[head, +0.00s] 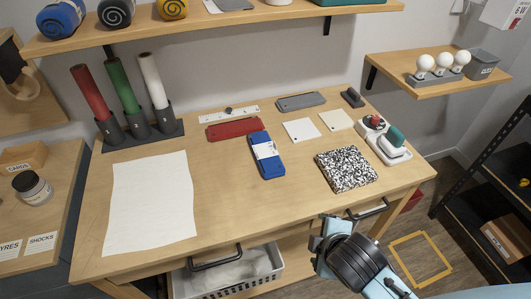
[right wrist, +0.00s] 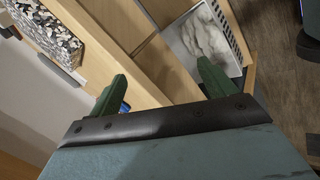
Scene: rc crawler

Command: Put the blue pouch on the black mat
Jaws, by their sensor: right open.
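The blue pouch (head: 267,158), with a white label band, lies flat on the middle of the wooden table. I cannot make out a flat black mat for certain. A dark flat base (head: 165,131) lies under the upright rolls at the table's left. My right gripper (right wrist: 162,84) is open, with nothing between its green fingers. In the head view it hangs in front of the table's front edge, apart from the pouch. A small blue patch beside one finger is too small to identify. My left gripper is not in view.
A speckled block (head: 346,169) lies near the table's right front. A red flat case (head: 233,129), a grey case (head: 301,101) and white cards are near the pouch. A white sheet (head: 150,204) covers the left. A white basket (head: 225,277) stands below the tabletop.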

